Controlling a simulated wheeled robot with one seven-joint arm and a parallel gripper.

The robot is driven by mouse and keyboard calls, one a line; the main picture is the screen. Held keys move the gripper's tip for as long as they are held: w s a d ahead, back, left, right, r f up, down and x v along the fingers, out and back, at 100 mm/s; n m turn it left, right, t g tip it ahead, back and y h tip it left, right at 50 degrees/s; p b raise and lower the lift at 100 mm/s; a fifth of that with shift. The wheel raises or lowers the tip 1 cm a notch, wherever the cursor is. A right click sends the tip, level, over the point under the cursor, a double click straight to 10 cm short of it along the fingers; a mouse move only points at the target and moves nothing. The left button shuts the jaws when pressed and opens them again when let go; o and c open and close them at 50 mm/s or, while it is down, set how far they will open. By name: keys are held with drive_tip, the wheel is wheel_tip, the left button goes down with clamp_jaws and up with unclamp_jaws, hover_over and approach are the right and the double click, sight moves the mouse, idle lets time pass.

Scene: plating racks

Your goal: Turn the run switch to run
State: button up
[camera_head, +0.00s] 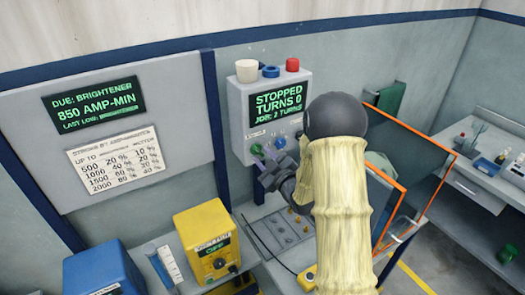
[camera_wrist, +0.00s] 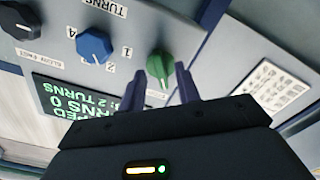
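The control box (camera_head: 238,105) on the wall carries a lit screen (camera_head: 278,103) reading "STOPPED, TURNS 0, JOB: 2 TURNS". A green knob (camera_head: 257,150) sits at the lower left of its front. I take this to be the run switch; its label is too small to read. In the wrist view, which is upside down, the green knob (camera_wrist: 165,70) shows near the fingertips. My gripper (camera_wrist: 168,72) is open, its two purple fingers apart around the knob's near side; I cannot tell whether they touch it. In the head view my gripper (camera_head: 262,168) is just below the knob.
A blue knob (camera_wrist: 95,44) and a black knob (camera_wrist: 16,16) are beside the green one. Red and blue caps and a white cup (camera_head: 247,70) top the box. A yellow unit (camera_head: 207,245) and orange-framed panel (camera_head: 402,135) flank the bench.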

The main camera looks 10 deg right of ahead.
drive_tip(key=shift+w+a, duration=0.2)
drive_tip(key=shift+w, duration=0.3)
clamp_jaws()
